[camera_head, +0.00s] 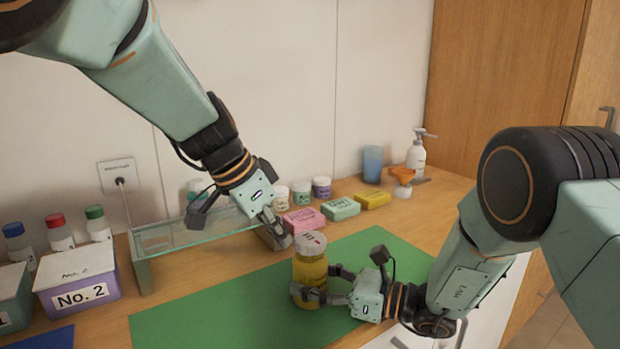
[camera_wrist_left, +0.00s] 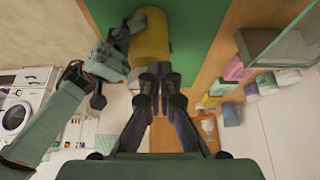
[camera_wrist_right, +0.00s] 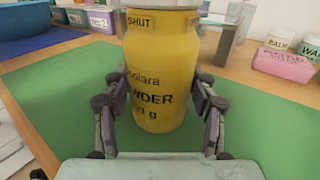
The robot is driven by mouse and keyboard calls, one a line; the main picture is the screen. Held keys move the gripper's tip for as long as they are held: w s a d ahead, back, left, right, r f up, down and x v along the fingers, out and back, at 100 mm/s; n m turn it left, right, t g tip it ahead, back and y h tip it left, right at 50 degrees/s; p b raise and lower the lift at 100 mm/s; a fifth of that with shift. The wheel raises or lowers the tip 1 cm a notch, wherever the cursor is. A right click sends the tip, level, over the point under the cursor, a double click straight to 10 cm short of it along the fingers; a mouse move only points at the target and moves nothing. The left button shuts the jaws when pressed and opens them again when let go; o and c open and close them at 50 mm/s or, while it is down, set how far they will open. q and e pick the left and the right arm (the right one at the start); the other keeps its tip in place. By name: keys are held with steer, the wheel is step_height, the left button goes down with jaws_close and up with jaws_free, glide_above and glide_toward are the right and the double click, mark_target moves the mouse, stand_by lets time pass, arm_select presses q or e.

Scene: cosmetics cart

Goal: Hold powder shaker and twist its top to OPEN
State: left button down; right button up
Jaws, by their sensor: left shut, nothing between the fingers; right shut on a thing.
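The powder shaker (camera_head: 310,268) is a yellow jar with a whitish top (camera_head: 312,241), standing upright on the green mat (camera_head: 215,308). In the right wrist view the jar (camera_wrist_right: 160,75) shows "POWDER" and the word "SHUT" just under its top. My right gripper (camera_head: 318,292) is shut around the lower body of the jar, with fingers on both sides; they also show in the right wrist view (camera_wrist_right: 162,112). My left gripper (camera_head: 284,240) is shut and empty, just up and left of the top. In the left wrist view its fingertips (camera_wrist_left: 160,72) are together beside the yellow jar (camera_wrist_left: 150,45).
A glass shelf (camera_head: 190,238) stands behind the mat at the left. Box No. 2 (camera_head: 80,297) and several capped bottles are farther left. Soap blocks (camera_head: 340,208), small jars, a blue cup (camera_head: 372,163) and a pump bottle (camera_head: 416,155) line the back. The mat's left part is clear.

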arm_select(q)
steer(key=shift+d, duration=0.15)
steer(key=shift+s+d, duration=0.35)
steer(key=shift+s, duration=0.45)
steer(key=shift+s+d, duration=0.2)
steer(key=shift+s, duration=0.05)
steer(key=shift+s+d+r, duration=0.1)
steer(key=shift+s+d, duration=0.2)
steer(key=shift+d, duration=0.05)
stand_by(0.7)
steer(key=shift+s+a, duration=0.25)
steer(key=shift+a, duration=0.05)
step_height(320, 180, up, 6)
steer(key=shift+f, duration=0.1)
stand_by(0.6)
